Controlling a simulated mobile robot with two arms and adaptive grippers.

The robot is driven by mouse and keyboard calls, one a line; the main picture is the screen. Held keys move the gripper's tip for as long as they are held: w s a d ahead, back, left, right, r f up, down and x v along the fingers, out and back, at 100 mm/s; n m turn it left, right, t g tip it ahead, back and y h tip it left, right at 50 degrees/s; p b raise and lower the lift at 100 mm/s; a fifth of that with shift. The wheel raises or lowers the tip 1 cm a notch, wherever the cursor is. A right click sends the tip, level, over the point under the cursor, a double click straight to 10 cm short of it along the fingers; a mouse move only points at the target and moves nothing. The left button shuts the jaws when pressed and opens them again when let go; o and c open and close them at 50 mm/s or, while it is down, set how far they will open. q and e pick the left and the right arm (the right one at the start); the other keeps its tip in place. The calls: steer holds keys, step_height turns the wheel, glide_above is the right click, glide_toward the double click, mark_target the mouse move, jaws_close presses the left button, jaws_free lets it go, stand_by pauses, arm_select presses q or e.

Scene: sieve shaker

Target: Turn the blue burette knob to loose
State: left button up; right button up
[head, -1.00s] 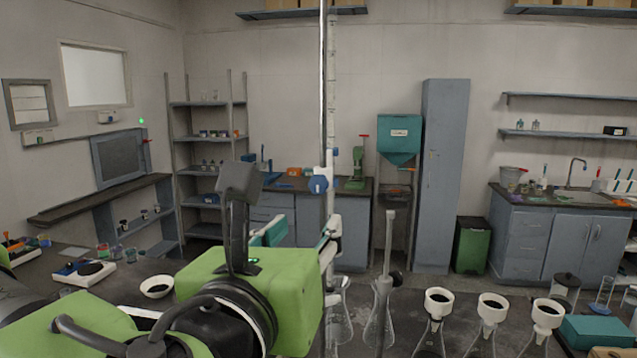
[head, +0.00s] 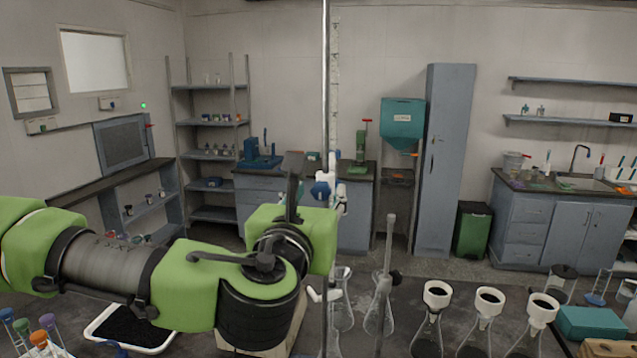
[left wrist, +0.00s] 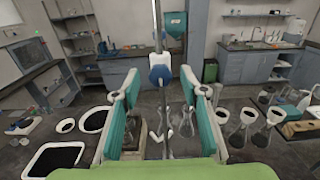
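The blue burette knob (head: 320,190) sits on the upright burette (head: 335,110), beside a tall metal rod (head: 325,60). In the left wrist view the knob (left wrist: 160,74) shows between my left gripper's fingertips (left wrist: 160,80). The gripper is open, with a teal-padded finger on each side and clear gaps to the knob. I cannot tell whether the knob is level with the tips or beyond them. In the head view my green left wrist is just left of and below the knob and hides most of the fingers. My right gripper is not in view.
Flasks stand below the burette (head: 342,305). Several flasks with white funnels (head: 437,297) stand to the right on the bench, near a teal box (head: 592,324). A white tray of dark powder (head: 133,330) and coloured-capped tubes (head: 47,322) are at the lower left.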

arm_select(q)
steer(key=shift+w+d, duration=0.1)
steer(key=shift+w, duration=0.35)
steer(key=c, duration=1.1)
steer(key=shift+f, duration=0.1)
